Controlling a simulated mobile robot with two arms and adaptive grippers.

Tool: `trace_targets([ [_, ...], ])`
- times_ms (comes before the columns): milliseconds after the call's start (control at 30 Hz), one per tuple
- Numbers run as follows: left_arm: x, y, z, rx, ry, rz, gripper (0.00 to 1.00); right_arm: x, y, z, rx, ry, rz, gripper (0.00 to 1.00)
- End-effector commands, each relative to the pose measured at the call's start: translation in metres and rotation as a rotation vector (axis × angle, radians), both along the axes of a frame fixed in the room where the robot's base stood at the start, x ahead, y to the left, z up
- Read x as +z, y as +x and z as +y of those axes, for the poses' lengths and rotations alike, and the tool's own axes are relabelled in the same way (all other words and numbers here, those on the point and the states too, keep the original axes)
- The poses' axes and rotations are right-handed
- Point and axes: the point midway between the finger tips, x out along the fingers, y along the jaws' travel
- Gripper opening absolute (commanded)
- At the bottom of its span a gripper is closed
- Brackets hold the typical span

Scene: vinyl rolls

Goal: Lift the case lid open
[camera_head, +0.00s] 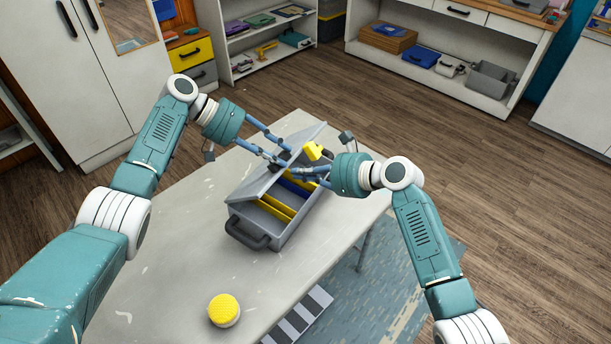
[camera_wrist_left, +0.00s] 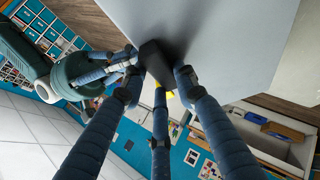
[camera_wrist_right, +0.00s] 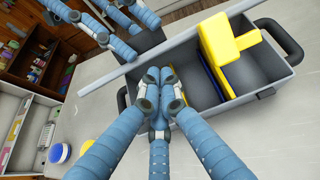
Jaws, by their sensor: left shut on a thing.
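The grey case (camera_head: 285,233) stands on the table with its lid (camera_head: 258,182) raised partway and tilted up on the left side. My left gripper (camera_head: 284,157) is at the lid's free edge, shut on a dark latch (camera_wrist_left: 156,62) that shows between its fingers in the left wrist view. My right gripper (camera_head: 292,172) is over the case opening, beside the lid. Its fingertips are pressed together in the right wrist view (camera_wrist_right: 158,92), with nothing seen between them. Yellow and blue items lie inside the case, including a chunky yellow piece (camera_wrist_right: 222,45).
The pale table (camera_head: 185,265) has free room around the case. Shelves and cabinets stand well back across the floor.

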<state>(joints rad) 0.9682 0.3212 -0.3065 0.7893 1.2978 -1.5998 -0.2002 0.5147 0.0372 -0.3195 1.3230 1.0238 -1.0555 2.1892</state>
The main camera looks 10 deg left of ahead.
Motion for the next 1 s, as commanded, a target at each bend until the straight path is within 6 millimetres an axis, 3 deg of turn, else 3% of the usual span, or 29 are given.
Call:
trace_targets([
  [633,0.0,-0.001,-0.003,-0.006,-0.003,-0.002,0.0,0.022,0.006,0.015,0.002,0.01,-0.007,0.0],
  [667,0.0,-0.001,-0.003,-0.006,-0.003,-0.001,0.35,0.022,0.006,0.015,0.003,0.01,-0.008,0.0],
  [733,-0.001,-0.001,-0.003,-0.007,-0.002,0.001,0.48,0.023,0.006,0.016,0.004,0.011,-0.008,0.0],
  [1000,-0.002,-0.002,-0.002,-0.006,-0.001,0.006,0.48,0.021,0.006,0.014,0.002,0.008,-0.006,0.0],
])
